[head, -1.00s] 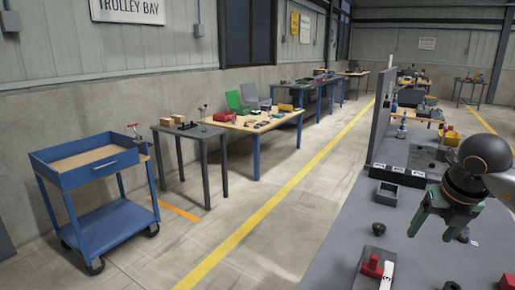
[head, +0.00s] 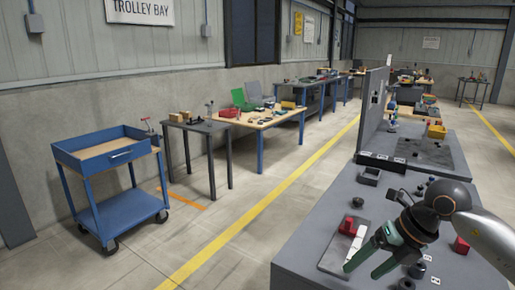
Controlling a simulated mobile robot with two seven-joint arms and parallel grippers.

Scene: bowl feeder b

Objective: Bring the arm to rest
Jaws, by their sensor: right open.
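My right gripper (head: 362,271) is at the lower right of the head view, its arm coming in from the right edge. Its two green fingers point down and to the left, spread apart with nothing between them. It hangs over the near part of a grey bench (head: 312,235). In the picture it partly covers a grey plate (head: 331,262) that carries a red part (head: 347,227) and a white piece. My left gripper is not in view.
A red block (head: 461,245) is right of the gripper. A grey upright panel (head: 373,112) stands behind. A blue trolley (head: 120,210) stands on the floor at left.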

